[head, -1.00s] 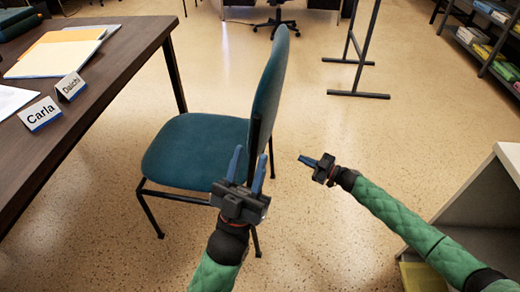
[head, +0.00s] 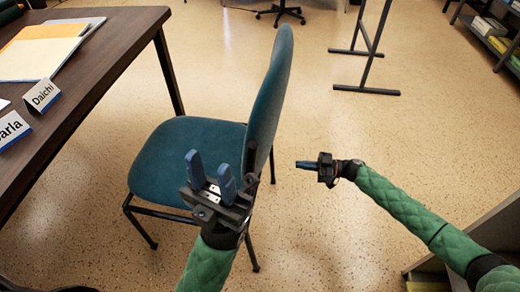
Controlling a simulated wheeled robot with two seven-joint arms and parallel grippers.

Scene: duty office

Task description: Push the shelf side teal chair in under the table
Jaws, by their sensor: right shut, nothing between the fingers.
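The teal chair (head: 172,160) stands on the floor beside the dark table (head: 120,62), its seat towards the table and its upright backrest (head: 268,95) on the right. A strip of floor shows between seat and table edge. My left gripper (head: 208,170) is open, with its two blue fingers apart, in front of the seat and backrest's near edge. I cannot tell whether it touches the chair. My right gripper (head: 298,165) is shut and empty, to the right of the backrest and apart from it, pointing left.
A dark metal stand frame (head: 367,55) is at the back, and a shelf with boxes (head: 490,35) at the far right. A pale cabinet (head: 490,220) is at the lower right. Floor between is clear.

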